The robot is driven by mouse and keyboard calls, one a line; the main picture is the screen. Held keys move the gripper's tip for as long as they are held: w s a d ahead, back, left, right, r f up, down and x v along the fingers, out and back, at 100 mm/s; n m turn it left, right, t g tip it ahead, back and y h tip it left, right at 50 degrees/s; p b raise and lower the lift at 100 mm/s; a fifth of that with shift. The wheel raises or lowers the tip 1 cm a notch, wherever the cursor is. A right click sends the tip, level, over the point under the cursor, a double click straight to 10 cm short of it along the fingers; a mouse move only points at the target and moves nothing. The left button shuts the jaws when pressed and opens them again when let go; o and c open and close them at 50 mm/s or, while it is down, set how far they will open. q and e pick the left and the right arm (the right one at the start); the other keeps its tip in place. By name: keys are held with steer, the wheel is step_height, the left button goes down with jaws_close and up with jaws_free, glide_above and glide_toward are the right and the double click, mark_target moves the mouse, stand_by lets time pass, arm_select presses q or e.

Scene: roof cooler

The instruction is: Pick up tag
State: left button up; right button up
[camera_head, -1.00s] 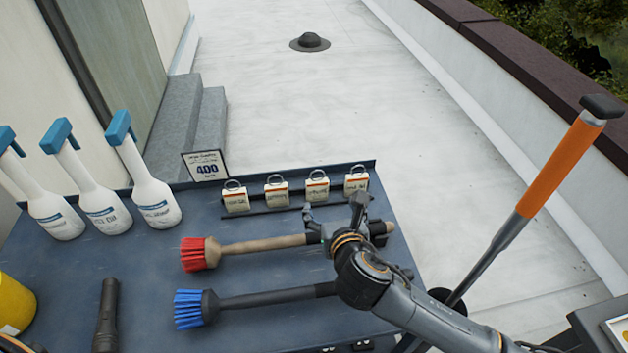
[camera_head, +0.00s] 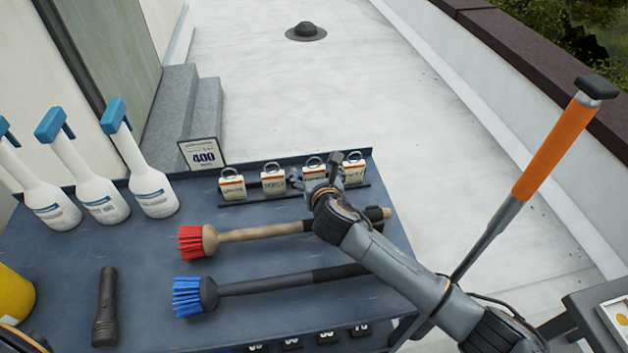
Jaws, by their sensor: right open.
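Several white tags with metal rings stand in a row on a dark rack at the table's back edge: a leftmost tag (camera_head: 232,188), a second tag (camera_head: 273,182), a third tag (camera_head: 314,171) and a rightmost tag (camera_head: 354,173). My right gripper (camera_head: 316,174) is open at the third tag, with one finger to each side of it in the picture. The gripper hides that tag's lower part. I cannot tell whether the fingers touch it. My left gripper is not in view.
Spray bottles (camera_head: 150,190), a sign (camera_head: 200,154) and a flashlight (camera_head: 106,310) are further left. An orange-handled tool (camera_head: 545,155) stands right of the table (camera_head: 150,255).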

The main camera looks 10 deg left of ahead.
steer(key=shift+x, duration=0.95)
steer(key=c, duration=1.3)
steer(key=shift+o, duration=0.2)
steer(key=shift+r, duration=0.15)
